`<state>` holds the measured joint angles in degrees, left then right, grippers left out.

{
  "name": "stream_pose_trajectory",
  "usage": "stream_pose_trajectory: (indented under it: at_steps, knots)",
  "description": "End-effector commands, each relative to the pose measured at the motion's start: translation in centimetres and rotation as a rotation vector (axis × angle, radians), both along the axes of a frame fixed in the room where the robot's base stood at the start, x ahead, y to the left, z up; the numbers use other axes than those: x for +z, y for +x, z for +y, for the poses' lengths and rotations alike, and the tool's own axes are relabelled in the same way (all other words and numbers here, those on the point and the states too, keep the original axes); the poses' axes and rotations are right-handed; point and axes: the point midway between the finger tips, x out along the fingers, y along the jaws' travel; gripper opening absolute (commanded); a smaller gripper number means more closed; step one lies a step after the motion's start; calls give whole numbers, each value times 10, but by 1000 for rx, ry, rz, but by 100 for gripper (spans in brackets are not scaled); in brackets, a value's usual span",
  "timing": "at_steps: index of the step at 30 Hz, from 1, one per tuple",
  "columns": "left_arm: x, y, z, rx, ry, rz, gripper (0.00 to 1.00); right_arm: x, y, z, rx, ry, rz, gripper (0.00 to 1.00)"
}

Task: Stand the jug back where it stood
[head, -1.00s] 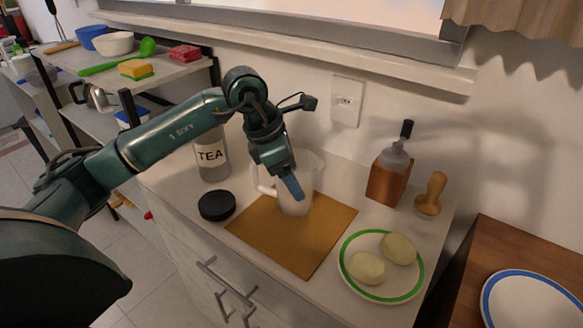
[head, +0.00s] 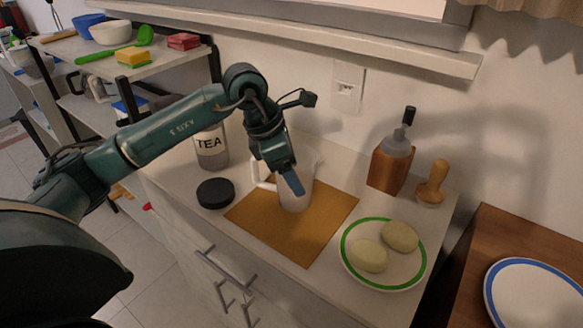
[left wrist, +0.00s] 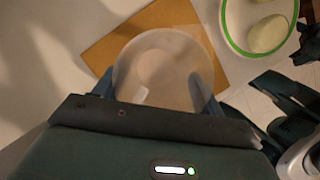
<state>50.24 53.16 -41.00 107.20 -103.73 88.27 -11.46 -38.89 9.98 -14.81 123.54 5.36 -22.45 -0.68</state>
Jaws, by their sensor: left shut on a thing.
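The jug (head: 304,192) is pale and translucent, with a white handle (head: 260,175) on its left side. It looks upright over the orange-brown mat (head: 313,232); I cannot tell whether its base touches the mat. My left gripper (head: 290,183) points down and is shut on the jug, hiding part of it. In the left wrist view the jug (left wrist: 160,60) is seen from above, between the two fingers of my left gripper (left wrist: 150,88).
A black lid (head: 215,193) and a TEA jar (head: 211,150) stand left of the mat. A green-rimmed plate (head: 349,270) with two pale lumps is at right. A wooden dispenser (head: 390,168) and a wooden pestle-like tool (head: 433,184) stand behind it.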

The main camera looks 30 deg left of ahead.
Motion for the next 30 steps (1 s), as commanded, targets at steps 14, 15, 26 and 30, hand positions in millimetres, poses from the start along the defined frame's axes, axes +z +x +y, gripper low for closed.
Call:
stream_pose_trajectory:
  at_steps: [14,15,26,30]
  knots:
    - [-6,0,0,0,1,-1,82,-6,-1,1,2,0,2,36]
    - [-6,0,0,0,0,0,85,-6,-1,1,2,0,2,36]
    - [-7,0,0,0,0,1,95,-6,-1,1,1,1,2,36]
    - [0,-1,2,1,1,-1,95,-2,0,2,-3,26,2,36]
